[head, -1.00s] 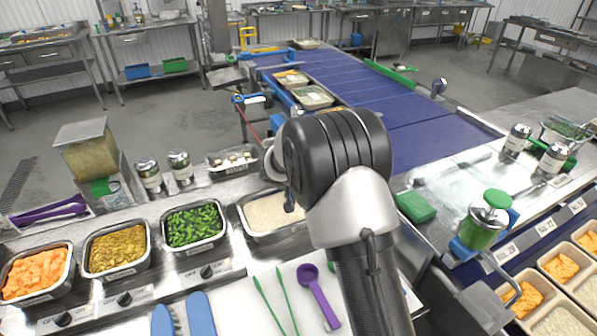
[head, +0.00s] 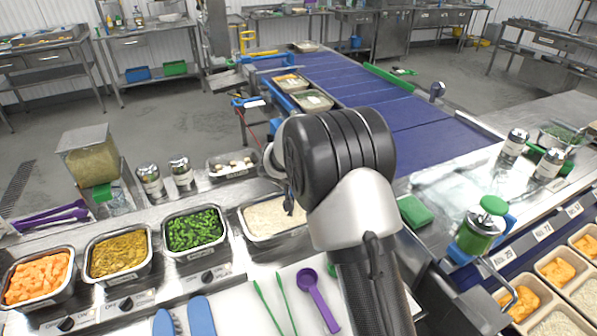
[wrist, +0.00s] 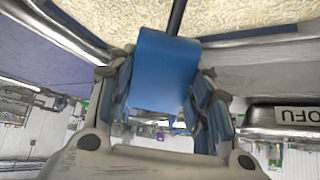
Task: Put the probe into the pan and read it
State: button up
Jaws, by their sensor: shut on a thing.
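My gripper (wrist: 163,92) is shut on the blue handle of the probe (wrist: 160,75) in the wrist view. The probe's thin dark shaft runs from the handle toward pale rice at the top of that view. Its tip is out of sight, so I cannot tell how deep it is in the rice. In the head view the rice pan (head: 246,226) is a steel tray in the counter, partly behind my arm. My arm hides the gripper and most of the probe there. No readout is visible on the probe.
Pans of green beans (head: 195,228), a yellow-brown food (head: 120,250) and orange cubes (head: 38,278) stand left of the rice. A purple scoop (head: 316,296) and green tongs (head: 270,305) lie in front. A blue conveyor (head: 400,115) carries trays behind.

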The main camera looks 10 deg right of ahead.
jog(key=shift+r+p, duration=1.7)
jog(key=shift+r, duration=1.85)
